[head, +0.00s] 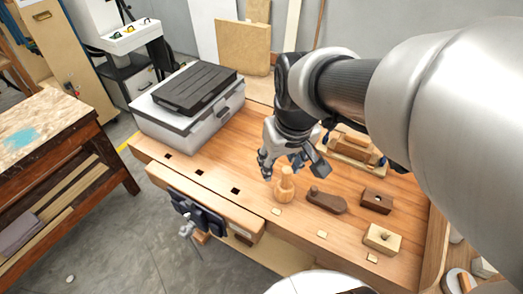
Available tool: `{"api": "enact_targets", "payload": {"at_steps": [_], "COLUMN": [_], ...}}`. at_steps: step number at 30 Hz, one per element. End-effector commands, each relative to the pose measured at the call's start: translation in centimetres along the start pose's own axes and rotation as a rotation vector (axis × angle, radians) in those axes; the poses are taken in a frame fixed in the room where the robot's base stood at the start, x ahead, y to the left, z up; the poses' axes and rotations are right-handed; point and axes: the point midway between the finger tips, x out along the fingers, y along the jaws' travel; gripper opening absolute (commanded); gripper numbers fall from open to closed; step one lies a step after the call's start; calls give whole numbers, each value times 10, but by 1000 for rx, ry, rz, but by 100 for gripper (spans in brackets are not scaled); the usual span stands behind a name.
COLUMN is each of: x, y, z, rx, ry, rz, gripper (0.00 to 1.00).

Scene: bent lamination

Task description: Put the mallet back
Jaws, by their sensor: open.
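A light wooden turned piece, which looks like the mallet (285,189), stands upright on the workbench (205,160), its wider round part down and its narrower part up. My gripper (291,168) is open, pointing down right at the top of this piece. Its fingers spread to either side in the picture. I cannot tell whether the narrow upper part is between the fingers or just in front of them. No contact is clear.
A dark wooden plane-like tool (326,201), a dark block (376,201) and a light block with a hole (382,238) lie to the right. A wooden form (352,147) stands behind. A grey case (190,115) fills the back left. The bench's left front is clear.

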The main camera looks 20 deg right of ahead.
Motion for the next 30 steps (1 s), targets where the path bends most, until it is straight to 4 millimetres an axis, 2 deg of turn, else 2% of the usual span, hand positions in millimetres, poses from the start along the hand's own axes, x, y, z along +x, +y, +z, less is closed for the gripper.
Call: {"api": "enact_targets", "payload": {"at_steps": [1,4,9,12,17,30], "x": [-16,-36,-52,-55,-56,-56], "y": [-11,-27,-41,-44,-46,-45], "z": [15,45,83,96,101,100], "rx": [-15,-34,-52,-58,-58,-57], "ry": [31,73,124,139,145,145], "rz": [-3,-11,-24,-29,-32,-32], "gripper": [45,45,45,45,45,45]}}
